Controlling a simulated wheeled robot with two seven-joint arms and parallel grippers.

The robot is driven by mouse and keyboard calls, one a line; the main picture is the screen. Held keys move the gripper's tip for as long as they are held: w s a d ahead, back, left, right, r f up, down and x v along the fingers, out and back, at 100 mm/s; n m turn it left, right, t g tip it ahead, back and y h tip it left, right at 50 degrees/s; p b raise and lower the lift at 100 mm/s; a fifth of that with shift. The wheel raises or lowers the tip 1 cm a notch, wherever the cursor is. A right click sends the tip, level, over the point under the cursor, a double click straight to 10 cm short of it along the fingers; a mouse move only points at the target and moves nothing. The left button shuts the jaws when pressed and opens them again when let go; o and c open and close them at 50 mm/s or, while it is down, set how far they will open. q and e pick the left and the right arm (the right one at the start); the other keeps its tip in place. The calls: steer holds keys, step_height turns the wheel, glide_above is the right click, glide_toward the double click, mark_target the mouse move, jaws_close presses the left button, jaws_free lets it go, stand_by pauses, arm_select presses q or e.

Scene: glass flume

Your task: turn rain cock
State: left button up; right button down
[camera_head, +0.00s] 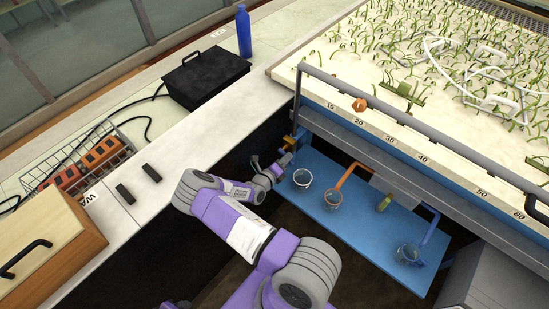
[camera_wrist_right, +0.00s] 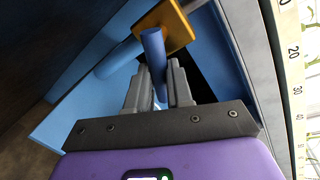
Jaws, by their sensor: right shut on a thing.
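The rain cock shows a yellow-orange square plate (camera_wrist_right: 168,24) with a blue round handle (camera_wrist_right: 153,48) in the right wrist view. In the head view, the yellow cock (camera_head: 290,140) sits near the left end of the blue frame, partly hidden by my gripper. My right gripper (camera_head: 283,161) reaches it from below left. In the right wrist view, its grey fingers (camera_wrist_right: 160,85) are closed on the blue handle, one on each side. A small piece of my left gripper may show at the bottom edge of the head view; its fingers cannot be made out.
A blue shelf (camera_head: 335,205) carries several glass beakers, an orange pipe (camera_head: 352,174) and a green item (camera_head: 384,203). A grey rail (camera_head: 400,128) runs above it along the planted bed. A black case (camera_head: 205,75) and blue bottle (camera_head: 243,32) stand on the left counter.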

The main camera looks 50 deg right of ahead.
stand_by(0.4)
steer(key=c, duration=1)
jaws_free()
steer(key=shift+a, duration=0.1)
steer(key=a, duration=0.2)
steer(key=a+r, duration=0.1)
steer(key=a, duration=0.4)
steer(key=shift+s+a+r+p, duration=0.15)
steer(key=shift+s+p, duration=0.15)
steer(key=shift+s, duration=0.05)
